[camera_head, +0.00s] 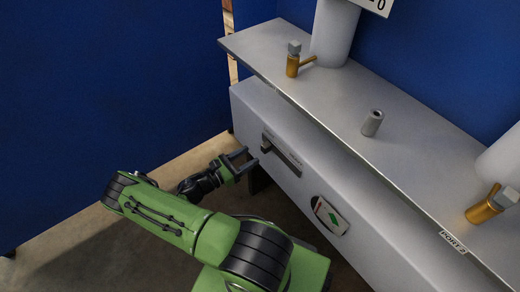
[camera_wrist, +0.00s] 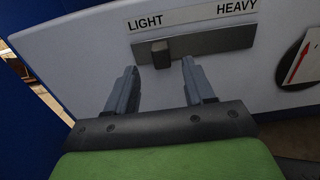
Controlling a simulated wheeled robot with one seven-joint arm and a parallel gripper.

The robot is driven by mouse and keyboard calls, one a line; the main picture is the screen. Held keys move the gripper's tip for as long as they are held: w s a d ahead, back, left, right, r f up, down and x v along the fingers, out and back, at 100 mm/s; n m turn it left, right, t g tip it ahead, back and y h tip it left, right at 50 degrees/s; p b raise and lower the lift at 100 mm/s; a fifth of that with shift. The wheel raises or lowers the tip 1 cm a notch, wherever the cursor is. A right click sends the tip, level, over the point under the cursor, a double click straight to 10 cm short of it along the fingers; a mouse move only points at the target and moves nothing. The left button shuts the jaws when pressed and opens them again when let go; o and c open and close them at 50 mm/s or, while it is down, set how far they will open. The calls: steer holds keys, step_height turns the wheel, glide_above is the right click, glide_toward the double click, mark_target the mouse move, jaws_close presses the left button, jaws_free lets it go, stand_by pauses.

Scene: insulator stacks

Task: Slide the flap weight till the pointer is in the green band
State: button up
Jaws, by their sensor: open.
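The flap weight is a small dark block (camera_wrist: 160,54) on a grey slide plate (camera_wrist: 215,40). It sits near the plate's left end, under the word LIGHT; HEAVY is at the right end. My gripper (camera_wrist: 162,80) is open and empty, its two fingers below and in front of the block, one to either side in the wrist view. In the head view my gripper (camera_head: 240,160) is close to the plate (camera_head: 282,155). The dial (camera_head: 330,215) is right of the plate and has a green patch. In the wrist view the dial (camera_wrist: 301,60) is cut off, with a red pointer (camera_wrist: 297,64) tilted up right; the green band is hidden there.
A grey shelf (camera_head: 330,100) overhangs the panel's top. It carries brass valves (camera_head: 293,62) (camera_head: 490,206), a short grey cylinder (camera_head: 373,122) and white columns (camera_head: 333,35). A blue wall (camera_head: 100,80) stands at the left. Floor (camera_head: 60,240) is clear there.

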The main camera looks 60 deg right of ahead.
mark_target(262, 149)
steer(key=x, duration=0.6)
steer(key=shift+d, duration=0.1)
jaws_close()
